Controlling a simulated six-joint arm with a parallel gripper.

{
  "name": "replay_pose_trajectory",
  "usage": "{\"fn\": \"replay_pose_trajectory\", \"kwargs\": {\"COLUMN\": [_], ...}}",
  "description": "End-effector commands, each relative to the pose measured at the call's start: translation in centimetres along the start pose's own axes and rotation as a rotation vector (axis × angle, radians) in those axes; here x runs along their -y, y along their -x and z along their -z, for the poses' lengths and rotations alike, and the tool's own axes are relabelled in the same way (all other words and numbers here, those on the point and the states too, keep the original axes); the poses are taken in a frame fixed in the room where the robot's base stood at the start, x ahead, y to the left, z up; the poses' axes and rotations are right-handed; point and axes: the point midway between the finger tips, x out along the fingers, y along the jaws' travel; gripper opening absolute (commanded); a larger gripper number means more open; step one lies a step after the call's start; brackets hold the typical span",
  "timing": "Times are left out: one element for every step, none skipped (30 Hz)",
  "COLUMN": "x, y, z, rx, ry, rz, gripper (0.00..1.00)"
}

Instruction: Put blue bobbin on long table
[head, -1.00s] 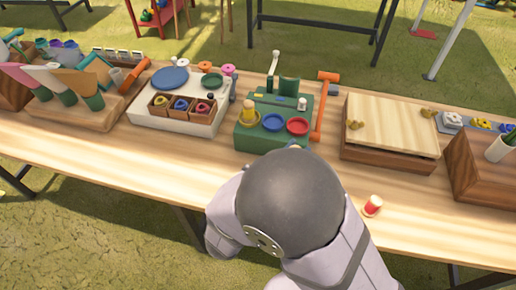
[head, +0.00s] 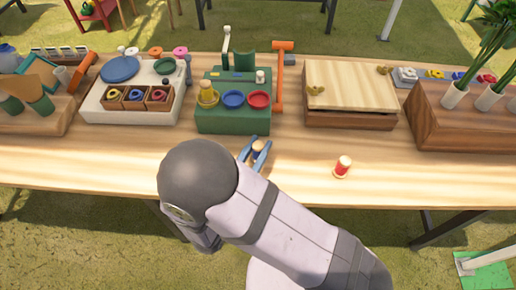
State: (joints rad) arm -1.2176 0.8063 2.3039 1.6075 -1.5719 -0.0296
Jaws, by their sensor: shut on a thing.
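My gripper (head: 255,152) shows in the head view just in front of the green station, over the front strip of the long table (head: 110,163). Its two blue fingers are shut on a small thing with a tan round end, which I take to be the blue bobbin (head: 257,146). The fingers hide its sides, so its blue colour is hard to tell from theirs. I cannot tell whether it touches the tabletop. A red bobbin (head: 343,166) with tan ends stands upright on the table to the right of my gripper.
The green station (head: 233,118) holds yellow, blue and red dishes. A white tray (head: 110,105) stands left, a wooden planter (head: 460,125) right. The table's front strip is mostly clear.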

Motion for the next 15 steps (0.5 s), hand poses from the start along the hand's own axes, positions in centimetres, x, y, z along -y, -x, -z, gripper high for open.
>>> {"fn": "replay_pose_trajectory", "kwargs": {"x": [0.00,0.00,0.00,0.00,0.00,0.00,0.00,0.00,0.00,0.00,0.00,0.00,-0.01,-0.01,-0.01], "y": [0.00,0.00,0.00,0.00,0.00,0.00,0.00,0.00,0.00,0.00,0.00,0.00,0.00,0.00,0.00], "z": [-0.36,-0.47,-0.54,-0.55,-0.55,-0.54,-0.53,-0.53,-0.52,-0.53,-0.55,-0.63,-0.72,-0.82,-0.94], "rx": [0.000,0.000,0.000,0.000,0.000,0.000,0.000,0.000,0.000,0.000,0.000,0.000,0.000,0.000,0.000], "ry": [0.001,0.000,0.000,-0.001,-0.001,-0.001,-0.001,-0.001,-0.001,-0.001,-0.001,-0.001,-0.001,0.000,0.000], "rz": [0.000,0.000,0.000,0.000,0.000,0.000,0.000,0.000,0.000,0.000,0.000,0.000,0.000,0.000,0.000], "gripper": [0.01,0.01,0.01,0.01,0.01,0.01,0.01,0.01,0.01,0.01,0.01,0.01,0.01,0.01,0.01]}}
